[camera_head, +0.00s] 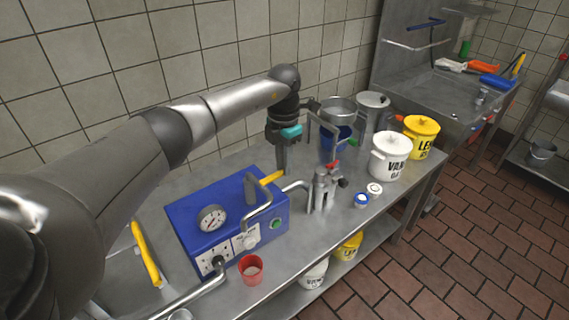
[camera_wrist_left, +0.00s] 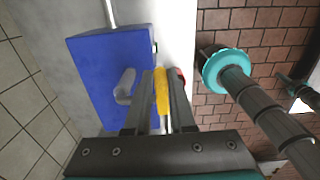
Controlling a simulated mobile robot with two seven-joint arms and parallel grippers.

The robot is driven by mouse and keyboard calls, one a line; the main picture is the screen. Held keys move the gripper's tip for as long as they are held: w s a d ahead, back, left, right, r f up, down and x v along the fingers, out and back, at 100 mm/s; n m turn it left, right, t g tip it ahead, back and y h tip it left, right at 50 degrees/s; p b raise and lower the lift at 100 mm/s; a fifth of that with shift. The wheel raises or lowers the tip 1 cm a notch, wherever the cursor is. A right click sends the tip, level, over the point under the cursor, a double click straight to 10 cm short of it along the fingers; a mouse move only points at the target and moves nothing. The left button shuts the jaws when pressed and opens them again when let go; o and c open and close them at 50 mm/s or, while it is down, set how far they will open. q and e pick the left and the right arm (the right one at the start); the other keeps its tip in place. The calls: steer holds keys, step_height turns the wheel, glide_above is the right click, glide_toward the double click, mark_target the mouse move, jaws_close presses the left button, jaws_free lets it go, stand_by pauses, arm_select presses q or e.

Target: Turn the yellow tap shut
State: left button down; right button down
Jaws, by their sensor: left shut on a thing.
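The yellow tap (camera_head: 271,178) is a yellow lever at the back right of the blue machine (camera_head: 185,222). My left gripper (camera_head: 282,168) reaches down to it from behind, with part of the lever hidden by the fingers. In the left wrist view the yellow lever (camera_wrist_left: 161,88) lies between the two dark fingers of my left gripper (camera_wrist_left: 160,98), which are shut on it. The blue machine (camera_wrist_left: 105,70) is beside it there. My right gripper does not show in either view.
On the steel table, a red cup (camera_head: 251,270) stands in front of the machine and a metal fitting (camera_head: 322,190) to its right. A blue container (camera_head: 335,145), white bucket (camera_head: 390,158) and yellow bucket (camera_head: 420,137) stand farther right. The tiled wall is close behind.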

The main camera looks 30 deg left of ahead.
arm_select(q)
steer(key=shift+a, duration=0.1)
steer(key=c, duration=0.8)
jaws_free()
steer(key=shift+o, duration=0.2)
step_height(320, 180, up, 15)
steer(key=shift+r+b, duration=0.15)
steer(key=shift+b, duration=0.2)
